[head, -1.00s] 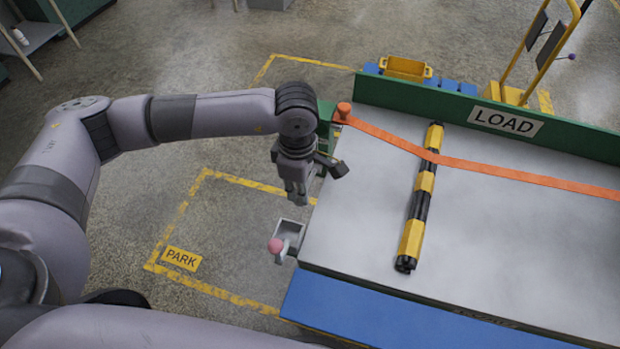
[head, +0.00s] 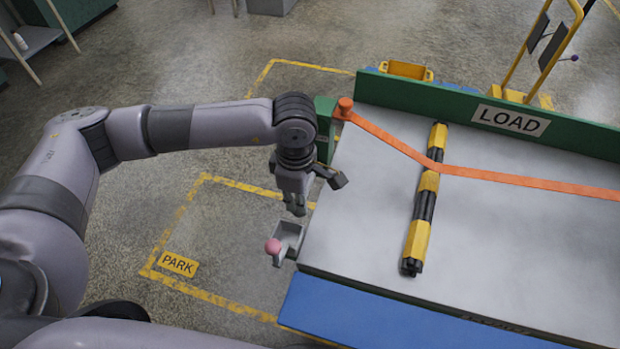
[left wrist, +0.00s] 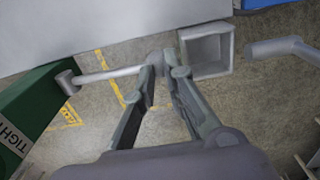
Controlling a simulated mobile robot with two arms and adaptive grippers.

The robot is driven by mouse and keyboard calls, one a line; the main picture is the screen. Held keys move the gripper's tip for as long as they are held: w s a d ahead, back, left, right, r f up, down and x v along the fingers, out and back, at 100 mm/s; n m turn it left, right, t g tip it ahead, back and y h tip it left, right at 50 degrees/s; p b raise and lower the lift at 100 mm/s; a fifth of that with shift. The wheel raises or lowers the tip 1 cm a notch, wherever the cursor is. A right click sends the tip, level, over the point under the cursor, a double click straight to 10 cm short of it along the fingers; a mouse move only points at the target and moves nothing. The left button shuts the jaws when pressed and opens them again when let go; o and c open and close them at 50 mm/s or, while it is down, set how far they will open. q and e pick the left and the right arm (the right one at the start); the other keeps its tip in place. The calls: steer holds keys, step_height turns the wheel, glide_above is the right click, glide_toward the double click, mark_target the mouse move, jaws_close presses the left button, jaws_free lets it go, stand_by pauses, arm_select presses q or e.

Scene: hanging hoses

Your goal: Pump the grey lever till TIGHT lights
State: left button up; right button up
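The grey lever (left wrist: 108,75) shows in the left wrist view as a pale bar. It runs from a round hub beside the green box (left wrist: 38,108), which bears the word TIGHT, to the fingertips of my left gripper (left wrist: 166,72). The fingers are partly closed, one on each side of a narrow gap, with the lever's end at the left fingertip. I cannot tell whether they clamp it. In the head view my left gripper (head: 295,207) points down beside the table's left edge, and the lever is hidden there. I cannot see whether TIGHT is lit. My right gripper is out of view.
A grey open box (head: 290,236) and a pink knob (head: 273,246) stick out near my left gripper. An orange strap (head: 520,180) crosses the table (head: 350,220) over a black-and-yellow bar (head: 423,215). The marked PARK floor area (head: 215,235) is clear.

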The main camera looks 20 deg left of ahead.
arm_select(q)
steer(key=shift+f+b, duration=0.6)
steer(key=shift+f, duration=0.2)
steer(key=shift+r+p, duration=0.45)
steer(key=shift+r, duration=0.2)
steer(key=shift+w+r+p, duration=0.2)
steer(key=shift+r+p, duration=0.75)
steer(key=shift+r, duration=1.25)
steer(key=r, duration=0.1)
steer(key=w+r, duration=0.1)
steer(key=w+r+p, duration=0.1)
steer(key=r, duration=0.1)
steer(key=shift+r, duration=0.1)
steer(key=shift+s+f+b, duration=0.25)
steer(key=shift+f+b, duration=0.5)
steer(key=shift+f, duration=0.05)
steer(key=shift+s+f+b, duration=0.3)
steer(key=shift+f+b, duration=0.45)
steer(key=shift+b, duration=0.05)
steer(key=shift+s+f+b, duration=0.25)
steer(key=shift+f+b, duration=0.5)
steer(key=shift+f, duration=0.05)
